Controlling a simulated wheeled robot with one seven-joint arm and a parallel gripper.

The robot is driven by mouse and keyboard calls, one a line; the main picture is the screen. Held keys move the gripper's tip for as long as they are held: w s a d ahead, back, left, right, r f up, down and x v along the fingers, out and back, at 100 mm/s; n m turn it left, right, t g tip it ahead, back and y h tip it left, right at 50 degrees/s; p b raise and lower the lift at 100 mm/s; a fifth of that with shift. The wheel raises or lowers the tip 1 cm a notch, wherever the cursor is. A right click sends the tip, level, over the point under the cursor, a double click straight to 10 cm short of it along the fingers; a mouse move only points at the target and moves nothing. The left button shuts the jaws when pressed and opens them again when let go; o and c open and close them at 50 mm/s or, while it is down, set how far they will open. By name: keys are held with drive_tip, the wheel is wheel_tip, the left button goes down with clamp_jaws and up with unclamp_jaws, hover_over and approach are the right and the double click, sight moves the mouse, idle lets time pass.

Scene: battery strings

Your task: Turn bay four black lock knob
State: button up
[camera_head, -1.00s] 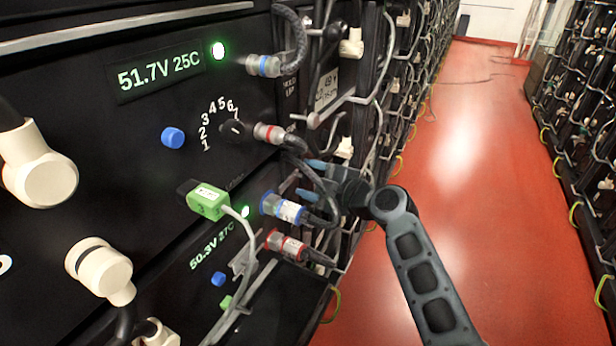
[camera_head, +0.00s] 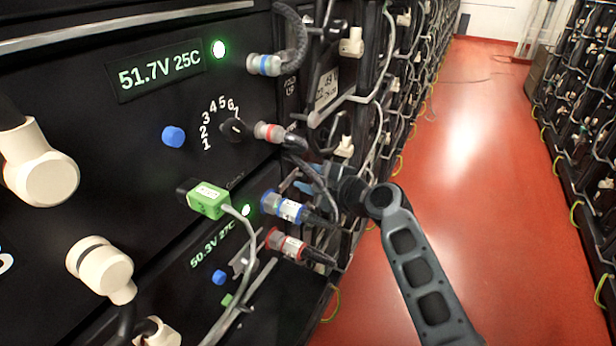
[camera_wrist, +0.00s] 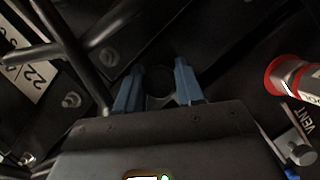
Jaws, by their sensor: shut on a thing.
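My gripper (camera_wrist: 157,78) has two blue fingers that stand either side of a dark round knob (camera_wrist: 158,83) in the wrist view. The fingers are shut on this black knob, which is dim and shows little detail. In the head view my gripper (camera_head: 314,186) is at the right edge of the battery front, partly hidden behind cables and plugs. The knob is hidden there. I cannot read a bay number next to it or tell how far it is turned.
A red-ringed plug (camera_wrist: 287,77) sits right of the fingers, and dark cables (camera_wrist: 68,50) cross at left. Blue (camera_head: 283,207) and red plugs (camera_head: 290,245) are close to my gripper. A black selector knob (camera_head: 236,130) is on the numbered dial. The red aisle floor (camera_head: 470,200) is clear.

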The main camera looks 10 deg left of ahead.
drive_tip(key=shift+f, duration=0.1)
drive_tip(key=m+g+b, duration=0.2)
drive_tip(key=m+b, duration=0.1)
drive_tip(key=m+g+b, duration=0.2)
drive_tip(key=m, duration=0.1)
drive_tip(key=shift+b, duration=0.3)
drive_tip(key=m+g+b, duration=0.2)
drive_tip(key=m, duration=0.1)
drive_tip(key=shift+y, duration=0.4)
drive_tip(key=m+g, duration=0.1)
drive_tip(key=m+g+y+b, duration=0.1)
drive_tip(key=m, duration=0.1)
drive_tip(key=shift+w+r+b, duration=0.1)
drive_tip(key=shift+r+b, duration=0.1)
drive_tip(key=shift+b, duration=0.1)
drive_tip(key=shift+r, duration=0.1)
idle(0.4)
drive_tip(key=o, duration=1)
